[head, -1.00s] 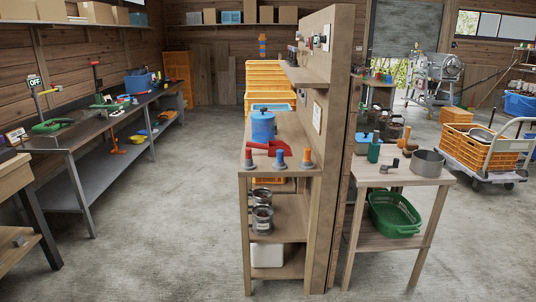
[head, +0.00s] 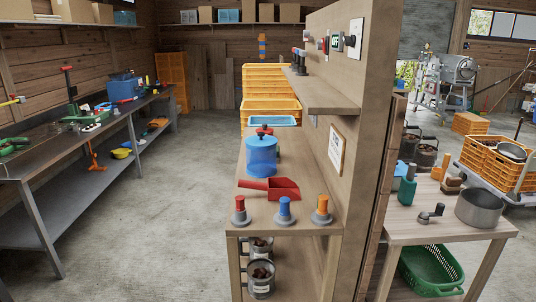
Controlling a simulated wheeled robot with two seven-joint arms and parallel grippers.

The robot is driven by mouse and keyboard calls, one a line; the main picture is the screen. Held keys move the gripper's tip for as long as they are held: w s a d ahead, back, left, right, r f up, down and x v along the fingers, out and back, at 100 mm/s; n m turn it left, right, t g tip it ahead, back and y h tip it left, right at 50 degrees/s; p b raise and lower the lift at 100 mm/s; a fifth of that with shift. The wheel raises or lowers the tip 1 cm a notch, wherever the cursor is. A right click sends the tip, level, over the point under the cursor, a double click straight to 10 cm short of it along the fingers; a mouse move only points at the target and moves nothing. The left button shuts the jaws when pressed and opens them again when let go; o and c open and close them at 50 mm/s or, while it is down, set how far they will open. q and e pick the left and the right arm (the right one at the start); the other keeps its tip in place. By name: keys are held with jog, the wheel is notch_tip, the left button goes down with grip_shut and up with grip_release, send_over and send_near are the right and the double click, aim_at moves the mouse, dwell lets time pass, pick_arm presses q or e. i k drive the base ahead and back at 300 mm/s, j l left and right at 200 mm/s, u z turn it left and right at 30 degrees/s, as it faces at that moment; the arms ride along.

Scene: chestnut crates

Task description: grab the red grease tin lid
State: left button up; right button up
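I cannot make out for certain a red grease tin lid. A small red thing (head: 265,131) shows just behind the blue lidded tin (head: 261,157) on the wooden shelf unit's top (head: 256,212); it is partly hidden and too small to tell what it is. A red scoop (head: 270,188) lies in front of the blue tin. Neither of my grippers shows in the head view.
Three knobbed posts, red (head: 240,211), blue (head: 285,210) and orange (head: 321,211), stand along the shelf's near edge. A tall wooden panel (head: 375,110) borders it on the right. Clear floor (head: 150,230) lies left, before the long workbench (head: 95,140).

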aim_at(265, 128)
jog(key=i, duration=1.5)
jog(key=u, duration=1.5)
jog(key=i+j, duration=0.1)
jog(key=j, duration=0.25)
jog(key=i+j, duration=0.1)
jog(key=j, duration=0.2)
jog(key=i+j, duration=0.1)
jog(key=j, duration=0.25)
jog(key=i+j+z, duration=0.1)
jog(key=i+j, duration=0.65)
jog(key=i, duration=0.15)
jog(key=i+z, duration=0.7)
jog(key=i+j+z, duration=0.15)
jog(key=i+z, duration=0.2)
